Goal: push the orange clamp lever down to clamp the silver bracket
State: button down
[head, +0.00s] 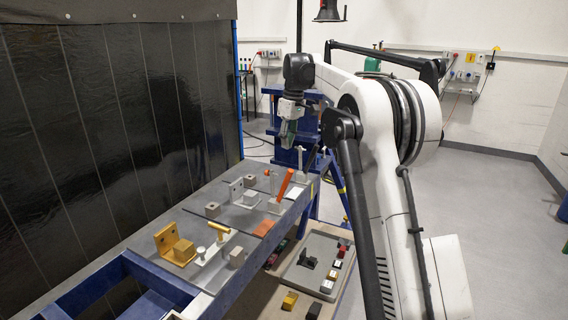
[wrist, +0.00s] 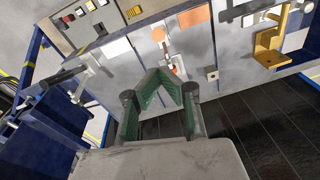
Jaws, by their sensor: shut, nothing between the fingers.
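The orange clamp lever (head: 285,183) stands raised and tilted on its clamp, on the grey jig table in the head view. In the wrist view its orange end (wrist: 159,34) shows beyond my fingertips. The silver bracket (head: 236,190) stands left of the lever, beside a grey block. I cannot make it out clearly in the wrist view, where my fingers cover part of the table. My gripper (head: 288,136) is shut and empty, above and behind the lever, apart from it. Its green fingers (wrist: 169,78) come together in the wrist view.
A gold bracket (head: 176,247) and a clamp with a yellow lever (head: 218,227) are at the near end of the table. An orange plate (head: 264,228) lies near its right edge. A grey tray (head: 322,243) with several small parts is lower right. A dark curtain stands left.

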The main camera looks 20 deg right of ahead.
jog(key=p, duration=0.1)
send_over(285, 185)
jog(key=w, duration=0.2)
notch_tip(285, 185, down, 10)
jog(key=shift+w+d+r, duration=0.1)
jog(key=shift+w+d, duration=0.05)
